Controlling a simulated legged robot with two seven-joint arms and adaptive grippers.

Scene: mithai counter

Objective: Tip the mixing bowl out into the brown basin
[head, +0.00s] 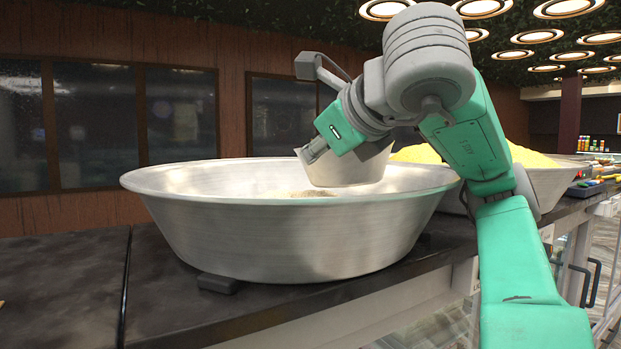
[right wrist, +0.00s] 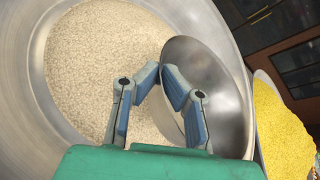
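A small metal mixing bowl (head: 345,172) hangs over the right part of a wide silver metal basin (head: 290,235) in the head view, nearly level. My right gripper (head: 322,144) is at the bowl's left rim. In the right wrist view, the fingers (right wrist: 160,78) close on the rim of the bowl (right wrist: 215,90), one on each side. The bowl's visible inside is mostly bare metal. Pale beige grain (right wrist: 100,60) lies in the basin. No basin looks brown on its outside. My left gripper is out of view.
Another metal basin (head: 545,190) heaped with yellow grains (head: 525,155) stands to the right; the yellow grains also show in the right wrist view (right wrist: 280,130). A small dark block (head: 218,283) sits under the basin's front.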

